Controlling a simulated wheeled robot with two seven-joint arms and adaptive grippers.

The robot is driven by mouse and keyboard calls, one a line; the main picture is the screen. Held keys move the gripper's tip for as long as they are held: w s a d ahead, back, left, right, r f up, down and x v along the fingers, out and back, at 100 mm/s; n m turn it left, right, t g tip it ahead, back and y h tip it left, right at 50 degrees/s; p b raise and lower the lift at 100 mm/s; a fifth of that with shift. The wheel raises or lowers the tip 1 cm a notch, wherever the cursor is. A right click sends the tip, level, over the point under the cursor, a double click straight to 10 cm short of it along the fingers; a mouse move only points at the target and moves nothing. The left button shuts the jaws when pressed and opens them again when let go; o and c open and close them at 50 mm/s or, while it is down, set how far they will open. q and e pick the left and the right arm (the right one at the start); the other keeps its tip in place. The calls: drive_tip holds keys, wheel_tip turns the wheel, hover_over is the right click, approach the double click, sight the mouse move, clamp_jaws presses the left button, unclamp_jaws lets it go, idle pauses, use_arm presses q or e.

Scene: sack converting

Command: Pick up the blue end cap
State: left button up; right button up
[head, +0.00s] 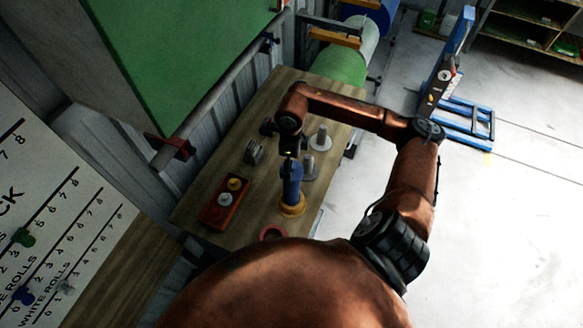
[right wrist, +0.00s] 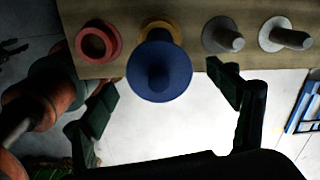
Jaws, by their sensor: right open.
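The blue end cap (right wrist: 160,75) has a round flange and a central stub. In the right wrist view it overlaps a yellow end cap (right wrist: 160,27) behind it. In the head view the blue cap (head: 291,190) shows just above the yellow cap's flange (head: 292,208); I cannot tell whether they touch. My right gripper (right wrist: 164,82) is open, with one finger on each side of the blue cap in the wrist view and a gap at both sides. In the head view my right gripper (head: 289,150) is over the bench, its fingers unclear. My left gripper is out of view.
The wooden bench (head: 200,207) also bears a red ring-shaped cap (right wrist: 98,42), a dark grey cap (right wrist: 223,36), a pale grey cap (right wrist: 286,36) and a red tray (head: 213,215) with two knobs. A dark block (head: 253,152) stands near the wall side. Open floor lies right.

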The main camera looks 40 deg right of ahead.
drive_tip(key=shift+f, duration=0.8)
drive_tip(key=shift+c, duration=0.4)
drive_tip(key=c, duration=1.1)
drive_tip(key=shift+o, duration=0.2)
drive_tip(key=shift+r, duration=0.1)
